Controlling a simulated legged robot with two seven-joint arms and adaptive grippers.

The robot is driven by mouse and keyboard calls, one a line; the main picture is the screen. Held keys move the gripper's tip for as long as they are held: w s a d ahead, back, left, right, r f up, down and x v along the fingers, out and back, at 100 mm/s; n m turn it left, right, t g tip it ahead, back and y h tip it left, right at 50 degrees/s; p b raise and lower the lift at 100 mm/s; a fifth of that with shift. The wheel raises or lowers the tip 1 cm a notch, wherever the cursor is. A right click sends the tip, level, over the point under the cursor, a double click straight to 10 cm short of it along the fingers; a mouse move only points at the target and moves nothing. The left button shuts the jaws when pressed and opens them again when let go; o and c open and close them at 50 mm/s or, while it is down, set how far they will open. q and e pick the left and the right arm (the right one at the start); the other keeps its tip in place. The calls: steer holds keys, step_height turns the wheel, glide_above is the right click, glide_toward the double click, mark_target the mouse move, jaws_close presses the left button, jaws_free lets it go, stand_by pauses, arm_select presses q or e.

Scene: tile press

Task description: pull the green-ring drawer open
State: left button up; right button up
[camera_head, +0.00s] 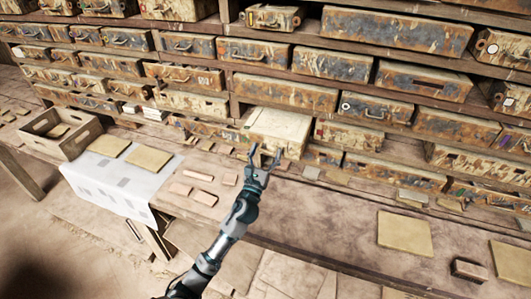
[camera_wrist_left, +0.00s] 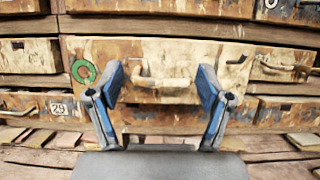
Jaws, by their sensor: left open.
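The green-ring drawer shows in the left wrist view (camera_wrist_left: 190,55), with a chipped cream and rust front. The green ring (camera_wrist_left: 84,71) is on the left of that front, and a pale bar handle (camera_wrist_left: 162,80) is at its middle. In the head view a box-like drawer with a pale top (camera_head: 280,127) juts out of the shelves just beyond my left gripper. My left gripper (camera_head: 264,152) is open and empty, pointing at the drawer front. In the wrist view its blue fingertips (camera_wrist_left: 160,82) stand either side of the handle. Contact cannot be told. My right gripper is not in view.
Other worn drawers (camera_head: 397,33) fill the shelves around it. Small tiles (camera_head: 199,176) lie on the bench below and to the left. A wooden crate (camera_head: 72,148) and a white sheet (camera_head: 110,183) are further left. Square tan tiles (camera_head: 404,233) lie at right.

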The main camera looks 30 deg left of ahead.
arm_select(q)
steer(key=v, duration=1.2)
steer(key=shift+a+f, duration=0.1)
steer(key=shift+a, duration=0.05)
